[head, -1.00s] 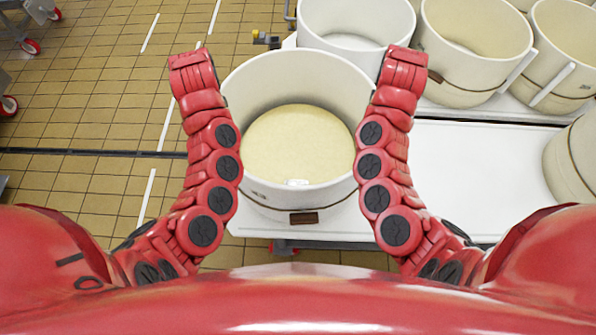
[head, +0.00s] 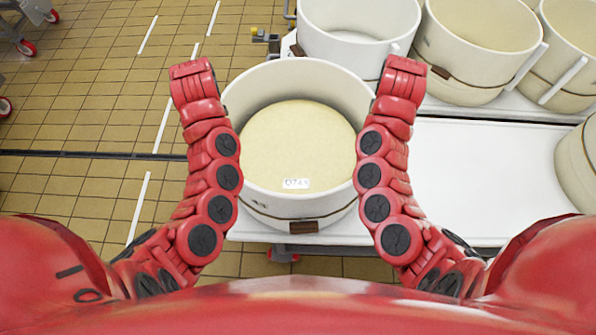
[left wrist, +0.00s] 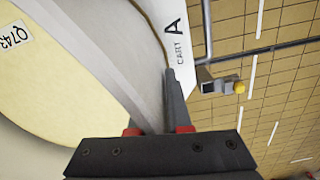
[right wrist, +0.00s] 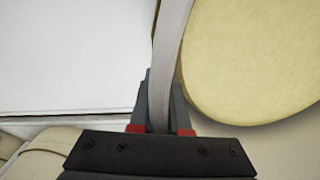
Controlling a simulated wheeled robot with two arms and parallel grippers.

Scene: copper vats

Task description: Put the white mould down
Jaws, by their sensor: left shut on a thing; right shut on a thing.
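The white mould (head: 305,207) is a round, open tub with a brown tag on its front wall, in the middle of the head view. A pale yellow cheese (head: 297,145) labelled Q743 lies inside. My left gripper (left wrist: 160,95) is shut on the mould's rim at the left side. My right gripper (right wrist: 160,85) is shut on the rim at the right side. The fingertips are hidden in the head view. The mould is upright above the white cart top (head: 480,165); I cannot tell whether its base touches it.
Several other moulds, such as the one behind (head: 355,25), stand along the back. Another mould (head: 578,165) is at the right edge. The white surface right of my mould is bare. Tiled floor (head: 90,120) is open to the left.

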